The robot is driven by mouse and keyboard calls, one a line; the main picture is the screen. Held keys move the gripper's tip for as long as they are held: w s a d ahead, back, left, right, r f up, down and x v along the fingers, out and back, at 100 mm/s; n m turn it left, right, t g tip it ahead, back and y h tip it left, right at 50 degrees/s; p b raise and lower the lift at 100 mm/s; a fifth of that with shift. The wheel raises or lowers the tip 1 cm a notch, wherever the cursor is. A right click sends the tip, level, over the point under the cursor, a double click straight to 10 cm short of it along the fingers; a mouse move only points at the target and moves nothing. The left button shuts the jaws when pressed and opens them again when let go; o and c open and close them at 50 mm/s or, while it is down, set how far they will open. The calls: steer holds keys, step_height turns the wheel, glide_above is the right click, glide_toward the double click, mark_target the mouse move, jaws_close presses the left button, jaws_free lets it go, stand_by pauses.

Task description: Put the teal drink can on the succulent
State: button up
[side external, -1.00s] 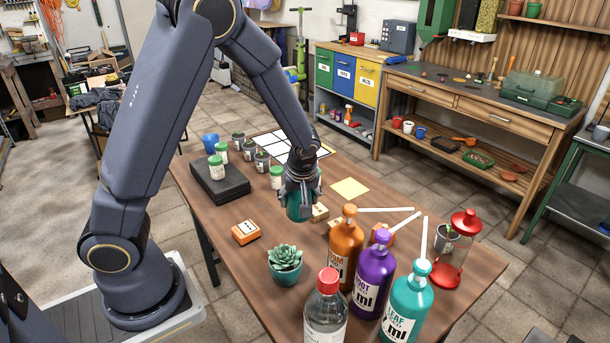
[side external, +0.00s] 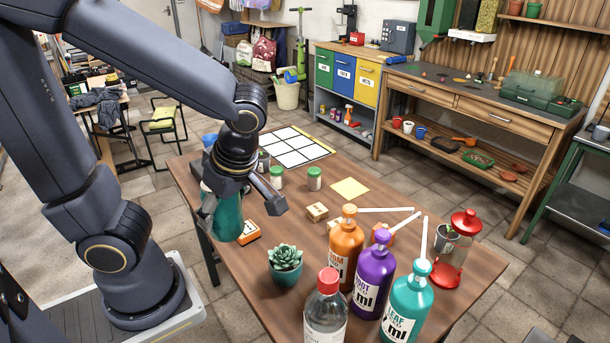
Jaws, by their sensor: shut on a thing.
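The teal drink can (side external: 228,219) is held in my gripper (side external: 238,205), above the left part of the wooden table. My gripper is shut on it, and the can is slightly tilted. The succulent (side external: 286,258) is a green rosette in a teal pot near the table's front left edge. The can hangs up and to the left of the succulent in the picture, apart from it. One finger of my gripper shows to the right of the can; the can's upper end is partly hidden by the gripper.
Orange (side external: 346,247), purple (side external: 373,272) and teal (side external: 408,303) pump bottles and a clear red-capped bottle (side external: 327,303) stand right of the succulent. Green-lidded jars (side external: 314,178) and a white grid (side external: 295,148) are farther back.

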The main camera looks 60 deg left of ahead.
steer(key=w+f, duration=0.3)
steer(key=w, duration=0.1)
steer(key=w+f, duration=0.2)
steer(key=w, duration=0.2)
steer(key=w+a+f, duration=0.1)
steer(key=w+f, duration=0.2)
steer(key=w, duration=0.1)
steer(key=shift+f, duration=0.35)
steer(key=shift+w+f, duration=0.15)
steer(key=shift+f, duration=0.8)
steer(key=shift+w+f, duration=0.1)
steer(key=shift+f, duration=0.8)
steer(key=shift+f, duration=0.15)
steer(key=o, duration=0.8)
